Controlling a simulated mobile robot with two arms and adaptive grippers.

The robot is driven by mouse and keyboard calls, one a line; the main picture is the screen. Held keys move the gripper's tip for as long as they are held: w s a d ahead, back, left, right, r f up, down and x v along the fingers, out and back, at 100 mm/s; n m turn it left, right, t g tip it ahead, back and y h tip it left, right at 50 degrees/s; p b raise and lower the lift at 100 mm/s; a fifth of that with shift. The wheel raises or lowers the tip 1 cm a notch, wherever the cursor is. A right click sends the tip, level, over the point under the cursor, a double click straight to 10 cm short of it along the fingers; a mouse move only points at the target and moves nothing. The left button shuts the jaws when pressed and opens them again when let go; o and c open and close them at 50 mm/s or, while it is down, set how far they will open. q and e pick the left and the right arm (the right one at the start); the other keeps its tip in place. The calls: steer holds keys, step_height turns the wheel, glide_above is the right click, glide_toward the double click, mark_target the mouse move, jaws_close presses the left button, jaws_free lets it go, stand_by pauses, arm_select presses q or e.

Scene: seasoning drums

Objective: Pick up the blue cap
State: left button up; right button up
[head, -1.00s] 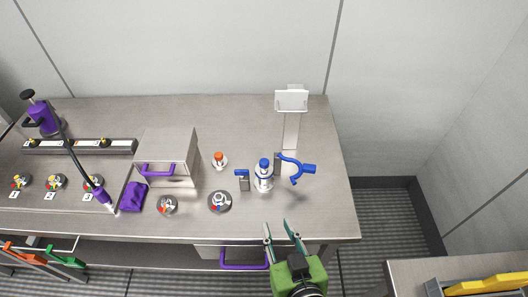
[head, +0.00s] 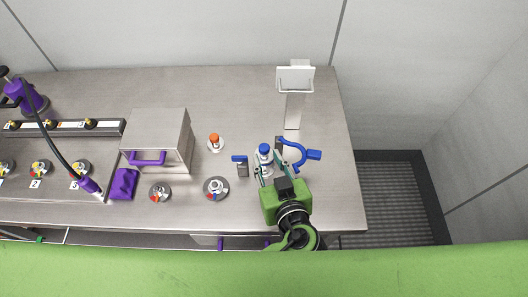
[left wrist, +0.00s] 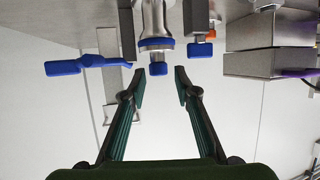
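The blue cap (head: 264,149) sits on top of a pale bottle (head: 264,160) near the front right of the steel table. In the left wrist view, which looks upside down, the cap (left wrist: 158,69) hangs below the bottle (left wrist: 154,22). My left gripper (head: 266,168) is at the bottle's near side in the head view. In the left wrist view its two fingers (left wrist: 159,88) are apart, with the cap centred just beyond the tips and nothing between them. The fingers partly hide the bottle in the head view. My right gripper does not show.
A blue-handled tool (head: 300,153) stands close right of the bottle, and a small blue-topped item (head: 241,166) close left. An orange-capped item (head: 214,142) and a steel box (head: 158,138) stand further left. The table's right end is clear.

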mark_target(266, 153)
arm_select(q)
steer(key=x, duration=0.2)
steer(key=shift+w+f, duration=0.15)
steer(key=shift+w, duration=0.25)
steer(key=shift+b+x, duration=0.5)
steer(key=shift+x, duration=0.6)
steer(key=shift+w+f, duration=0.2)
steer(key=shift+w, duration=0.1)
steer(key=shift+s, duration=0.1)
steer(key=shift+c, duration=0.7)
jaws_close()
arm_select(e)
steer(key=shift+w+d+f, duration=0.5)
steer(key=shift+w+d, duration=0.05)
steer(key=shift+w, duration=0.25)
